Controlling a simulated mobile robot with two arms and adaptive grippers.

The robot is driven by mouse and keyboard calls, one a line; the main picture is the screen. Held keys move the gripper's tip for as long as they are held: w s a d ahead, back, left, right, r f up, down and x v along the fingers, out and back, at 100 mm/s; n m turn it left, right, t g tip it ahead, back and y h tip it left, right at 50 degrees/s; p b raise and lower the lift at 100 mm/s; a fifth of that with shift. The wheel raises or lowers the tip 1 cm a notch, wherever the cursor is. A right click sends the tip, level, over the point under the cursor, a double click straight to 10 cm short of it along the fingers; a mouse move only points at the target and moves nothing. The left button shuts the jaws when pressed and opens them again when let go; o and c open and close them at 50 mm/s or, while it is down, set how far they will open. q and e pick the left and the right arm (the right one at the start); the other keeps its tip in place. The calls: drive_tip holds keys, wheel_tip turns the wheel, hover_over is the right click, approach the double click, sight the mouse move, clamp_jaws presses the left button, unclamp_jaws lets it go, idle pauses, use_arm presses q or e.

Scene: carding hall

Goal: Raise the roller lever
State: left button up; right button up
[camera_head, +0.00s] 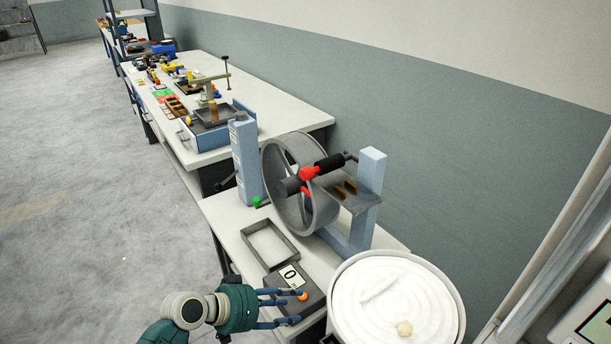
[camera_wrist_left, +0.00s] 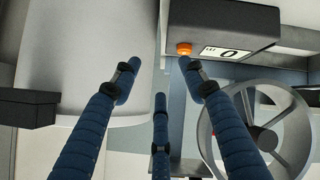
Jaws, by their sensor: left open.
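The drum machine (camera_head: 372,172) stands on the bench with a large grey drum (camera_head: 283,160). Beside the drum are a black roller (camera_head: 328,164) and a red knob (camera_head: 310,173), with a second red part (camera_head: 306,193) just below. I cannot tell for sure which of these is the roller lever. A small green handle (camera_head: 257,201) sits low by the blue-grey post. My left gripper (camera_head: 296,306) is open and empty, its blue fingers over or beside the dark scale, well short of the drum. In the left wrist view, its fingers (camera_wrist_left: 159,75) are spread, and the drum wheel (camera_wrist_left: 263,125) shows at right.
The dark scale (camera_head: 277,281) has a display reading 0 and an orange button (camera_wrist_left: 184,48). An empty grey tray (camera_head: 270,244) lies behind it. A round white container (camera_head: 395,302) holding white material stands at right. A cluttered long bench (camera_head: 260,95) runs behind; the floor at left is clear.

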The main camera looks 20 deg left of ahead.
use_arm(q)
drive_tip(key=w+a+r+n+t+h, duration=0.1)
drive_tip(key=w+a+r+t, duration=0.1)
drive_tip(key=w+r, duration=0.35)
drive_tip(key=w+a+r+t+h, duration=0.2)
drive_tip(key=w+r, duration=0.1)
drive_tip(key=r, duration=0.6)
drive_tip(key=n+t, duration=0.1)
drive_tip(key=t, duration=0.1)
approach(301, 174)
drive_tip(key=shift+h, duration=0.4)
drive_tip(key=p+x, duration=0.3)
drive_tip(key=x, duration=0.7)
drive_tip(key=shift+w+f+p, duration=0.1)
drive_tip(key=shift+f+p, duration=0.05)
drive_tip(key=shift+p, duration=0.2)
drive_tip(key=shift+w+d+f, duration=0.1)
drive_tip(key=shift+w+d, duration=0.25)
drive_tip(key=shift+w, duration=0.05)
clamp_jaws()
